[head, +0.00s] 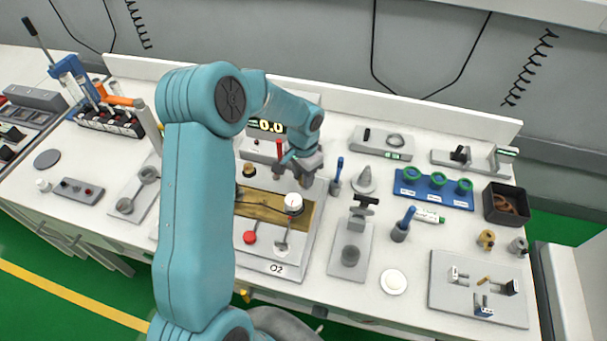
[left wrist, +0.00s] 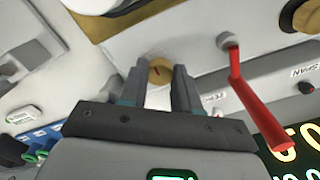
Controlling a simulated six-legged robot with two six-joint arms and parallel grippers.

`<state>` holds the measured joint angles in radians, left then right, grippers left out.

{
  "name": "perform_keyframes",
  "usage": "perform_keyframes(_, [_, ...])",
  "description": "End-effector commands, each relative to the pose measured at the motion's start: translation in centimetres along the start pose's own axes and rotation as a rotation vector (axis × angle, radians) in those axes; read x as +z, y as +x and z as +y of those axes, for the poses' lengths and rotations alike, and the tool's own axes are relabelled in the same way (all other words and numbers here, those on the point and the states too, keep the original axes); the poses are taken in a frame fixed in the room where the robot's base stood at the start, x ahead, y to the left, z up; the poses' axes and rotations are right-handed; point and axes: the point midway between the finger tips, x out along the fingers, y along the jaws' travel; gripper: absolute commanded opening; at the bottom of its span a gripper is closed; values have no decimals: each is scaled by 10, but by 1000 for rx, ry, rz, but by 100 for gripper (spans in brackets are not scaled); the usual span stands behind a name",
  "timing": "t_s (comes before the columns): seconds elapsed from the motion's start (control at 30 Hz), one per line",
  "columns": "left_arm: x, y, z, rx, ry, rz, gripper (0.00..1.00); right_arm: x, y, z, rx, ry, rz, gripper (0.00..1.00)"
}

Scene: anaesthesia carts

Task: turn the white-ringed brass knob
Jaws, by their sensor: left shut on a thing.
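The brass knob (left wrist: 160,72) shows in the left wrist view as a small round face with a dark line across it and a pale ring around it. It sits on a light grey panel. My left gripper (left wrist: 163,84) is shut on it, with one finger on each side. In the head view my left gripper (head: 302,176) is over the back right part of the panel marked O2 (head: 297,258), and it hides the knob there. My right gripper is in neither view.
A red lever (left wrist: 255,100) is close beside my left gripper, near a digital display (head: 270,127). A white cylinder (head: 294,203) stands on a brass strip (head: 260,209) in front. A blue pen (head: 337,172) and a grey cone (head: 364,180) are just right.

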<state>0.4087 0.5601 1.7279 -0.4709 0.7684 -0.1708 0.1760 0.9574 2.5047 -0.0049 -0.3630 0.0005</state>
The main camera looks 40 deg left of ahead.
Motion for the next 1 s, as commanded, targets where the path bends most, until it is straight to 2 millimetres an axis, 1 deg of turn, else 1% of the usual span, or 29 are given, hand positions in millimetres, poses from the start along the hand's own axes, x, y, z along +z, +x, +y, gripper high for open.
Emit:
perform_keyframes(0.17, [-1, 0, 0, -1, 43, 3, 1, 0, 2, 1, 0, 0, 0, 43])
perform_keyframes(0.37, [-2, 0, 0, -2, 165, 5, 1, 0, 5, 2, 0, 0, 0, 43])
perform_keyframes(0.8, [-2, -1, 0, -2, 566, 6, 1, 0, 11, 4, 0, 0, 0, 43])
perform_keyframes(1.0, [-2, -2, 0, -3, 723, 6, 1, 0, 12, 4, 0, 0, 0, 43])
